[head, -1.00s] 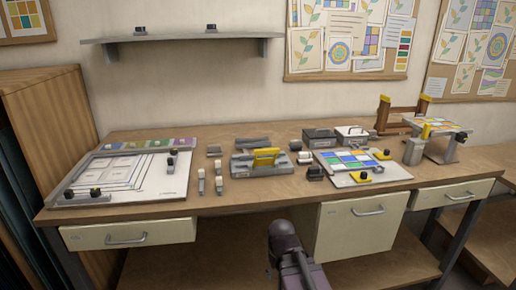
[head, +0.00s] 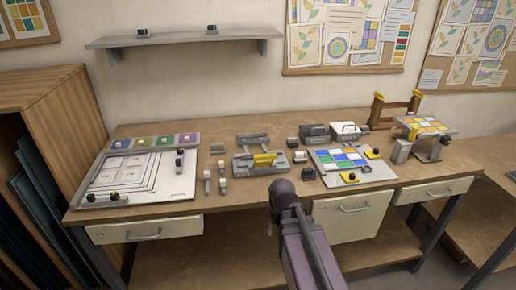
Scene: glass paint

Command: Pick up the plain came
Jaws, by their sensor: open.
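I cannot tell for sure which piece is the plain came. Two upright white-topped pieces (head: 223,185) stand near the front of these. My dark purple arm rises from the bottom of the head view, in front of the bench. My gripper does not show clearly; only arm links are in view.
The workbench (head: 240,201) has a white board (head: 150,185) at left and a board of coloured tiles (head: 378,179) at right.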

